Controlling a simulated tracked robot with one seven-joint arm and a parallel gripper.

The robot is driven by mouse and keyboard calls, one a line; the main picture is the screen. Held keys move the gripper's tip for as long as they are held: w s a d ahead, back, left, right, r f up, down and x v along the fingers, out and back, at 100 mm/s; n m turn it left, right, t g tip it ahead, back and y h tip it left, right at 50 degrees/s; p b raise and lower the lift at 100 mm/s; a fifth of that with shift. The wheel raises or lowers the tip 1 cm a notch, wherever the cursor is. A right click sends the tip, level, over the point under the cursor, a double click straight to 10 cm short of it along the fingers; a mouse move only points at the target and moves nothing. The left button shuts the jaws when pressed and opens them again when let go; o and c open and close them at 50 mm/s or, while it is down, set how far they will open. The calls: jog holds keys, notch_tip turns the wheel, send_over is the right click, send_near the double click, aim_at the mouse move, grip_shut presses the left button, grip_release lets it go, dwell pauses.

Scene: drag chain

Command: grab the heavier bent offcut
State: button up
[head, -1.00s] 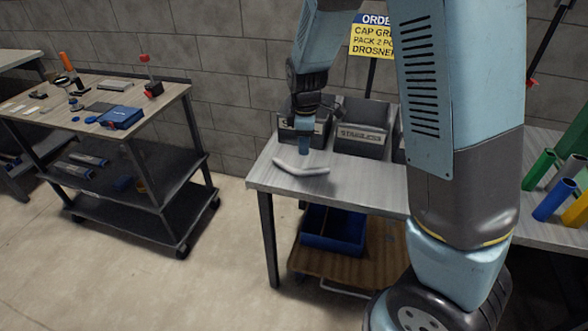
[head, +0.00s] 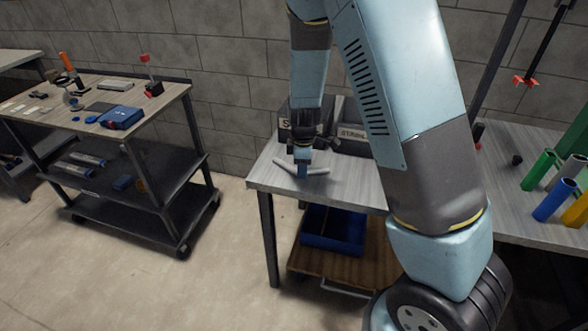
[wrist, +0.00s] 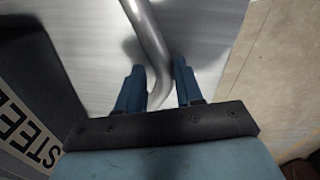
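A grey bent offcut (head: 319,171) lies near the left end of the grey workbench (head: 345,193). My gripper (head: 303,174) points down over the middle of it and hides part of the bend. In the wrist view, the offcut (wrist: 148,32) runs down between the two blue fingers of my gripper (wrist: 158,76). The fingers are apart, one on each side, and a narrow gap shows by the right finger. The offcut seems to be still on the bench. No second bent offcut can be made out.
Dark bins stand behind the gripper, one marked STAINLESS (head: 352,137); a STEEL label (wrist: 30,135) is close on the left in the wrist view. Coloured tubes (head: 553,200) stand on the right. A blue crate (head: 332,229) sits below. A tool cart (head: 150,118) stands left.

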jog(key=shift+f, duration=0.15)
jog(key=shift+c, duration=0.4)
grip_shut()
